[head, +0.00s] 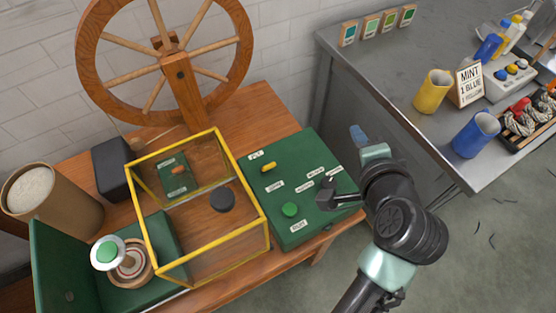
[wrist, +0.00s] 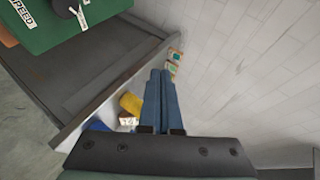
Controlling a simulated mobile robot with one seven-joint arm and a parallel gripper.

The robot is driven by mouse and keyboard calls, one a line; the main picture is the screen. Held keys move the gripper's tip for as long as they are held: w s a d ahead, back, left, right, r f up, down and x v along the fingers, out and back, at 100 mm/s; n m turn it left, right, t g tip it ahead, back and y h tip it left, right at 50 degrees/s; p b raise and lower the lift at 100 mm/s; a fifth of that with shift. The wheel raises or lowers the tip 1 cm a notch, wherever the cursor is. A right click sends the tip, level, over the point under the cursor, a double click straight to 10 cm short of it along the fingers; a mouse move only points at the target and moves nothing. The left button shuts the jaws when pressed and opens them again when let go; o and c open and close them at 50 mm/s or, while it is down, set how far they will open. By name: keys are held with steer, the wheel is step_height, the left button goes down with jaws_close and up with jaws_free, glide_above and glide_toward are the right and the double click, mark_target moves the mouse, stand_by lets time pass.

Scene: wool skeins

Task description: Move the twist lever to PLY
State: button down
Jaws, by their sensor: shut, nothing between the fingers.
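The green control panel (head: 308,229) lies on the wooden bench. A short yellow lever (head: 268,167) sits on its upper left part, just below and right of the PLY label (head: 255,155). Another white label (head: 275,187), too small to read, lies below the lever. I cannot tell which label the lever points to. My gripper (head: 357,134) is beyond the panel's right edge, apart from the lever. In the wrist view its blue fingers (wrist: 159,98) are together and empty. Part of the panel (wrist: 75,32) shows there at upper left; the lever is not seen.
A yellow-framed clear box (head: 254,190) stands left of the panel. A spinning wheel (head: 180,75) stands behind. A grey table (head: 390,65) with a yellow cup (head: 432,92) is at right.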

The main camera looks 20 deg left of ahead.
steer(key=s+a+f+m+g+y, duration=0.1)
steer(key=s+f+m+g+y, duration=0.15)
steer(key=s+f+m, duration=0.45)
steer(key=m+y+p, duration=0.1)
steer(key=m+y, duration=0.3)
steer(key=m, duration=0.5)
glide_toward(285, 205)
step_height(285, 205, up, 2)
steer(key=shift+w+a+r, duration=0.2)
steer(key=shift+w+r, duration=0.05)
steer(key=shift+w, duration=0.1)
steer(key=b+x, duration=0.1)
steer(key=x, duration=0.8)
steer(key=shift+w+a+f, duration=0.2)
steer(key=shift+a, duration=0.05)
steer(key=shift+w+a+r+p, duration=0.2)
steer(key=shift+w+a+r, duration=0.15)
steer(key=shift+a, duration=0.15)
steer(key=shift+w+a+r+p, duration=0.15)
steer(key=shift+w+a+r, duration=0.1)
steer(key=shift+w+a, duration=0.2)
steer(key=shift+w+a+r, duration=0.3)
steer(key=shift+w+a, duration=0.1)
steer(key=shift+a, duration=0.2)
steer(key=shift+r+p, duration=0.15)
steer(key=shift+p, duration=0.3)
